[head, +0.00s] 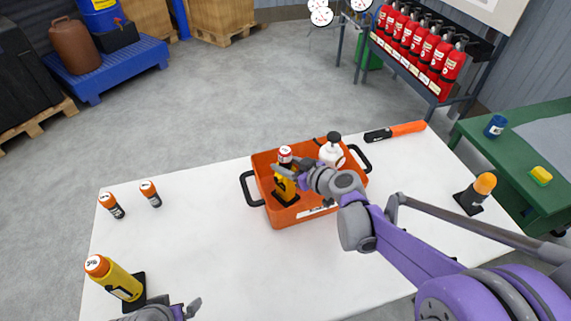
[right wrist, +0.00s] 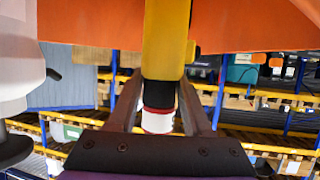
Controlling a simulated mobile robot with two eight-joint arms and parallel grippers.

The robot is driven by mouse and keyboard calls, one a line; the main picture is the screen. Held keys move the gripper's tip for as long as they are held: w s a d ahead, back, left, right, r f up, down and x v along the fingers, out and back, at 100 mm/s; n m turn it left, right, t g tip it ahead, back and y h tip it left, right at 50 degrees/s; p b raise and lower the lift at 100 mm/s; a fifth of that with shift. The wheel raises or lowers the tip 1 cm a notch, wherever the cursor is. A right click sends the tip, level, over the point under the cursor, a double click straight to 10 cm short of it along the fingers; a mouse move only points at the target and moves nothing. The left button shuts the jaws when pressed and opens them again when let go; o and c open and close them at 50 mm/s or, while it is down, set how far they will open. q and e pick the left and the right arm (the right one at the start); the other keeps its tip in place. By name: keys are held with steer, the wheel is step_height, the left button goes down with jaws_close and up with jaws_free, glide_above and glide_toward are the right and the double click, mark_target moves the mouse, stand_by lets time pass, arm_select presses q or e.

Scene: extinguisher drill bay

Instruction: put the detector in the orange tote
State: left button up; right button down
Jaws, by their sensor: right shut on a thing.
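The orange tote (head: 262,167) stands on the white table with black handles at its ends. A yellow detector (head: 279,186) with a black base and a red-and-white top is upright inside the tote's left part. My right gripper (head: 290,172) is shut on it near its top. In the right wrist view the yellow body (right wrist: 166,40) and its red-and-white end (right wrist: 158,121) show between the fingers. Whether its base touches the tote floor I cannot tell. My left gripper (head: 186,310) is only partly in view at the bottom edge, close to a yellow cylinder with an orange cap (head: 119,279).
A white bottle with a black top (head: 331,151) stands in the tote's right part, beside my right gripper. An orange-and-black tool (head: 395,131) lies behind the tote. An orange beacon (head: 479,190) stands at the right.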

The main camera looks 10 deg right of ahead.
steer(key=shift+c, duration=1.7)
jaws_free()
steer(key=shift+s+r, duration=0.1)
steer(key=p+v, duration=0.2)
steer(key=v, duration=0.9)
steer(key=s+a+f+m+g+h, duration=0.1)
steer(key=s+a+f+g, duration=0.15)
steer(key=s, duration=0.35)
steer(key=s+a+f+m+g+h, duration=0.1)
steer(key=s+a+f+g, duration=0.1)
steer(key=s+f, duration=0.25)
steer(key=s+d+f+m+g+h, duration=0.2)
steer(key=s+d+m+h, duration=0.1)
steer(key=s, duration=0.6)
steer(key=shift+m+h, duration=0.3)
steer(key=shift+h, duration=0.3)
steer(key=shift+d+f, duration=0.1)
steer(key=shift+f, duration=0.05)
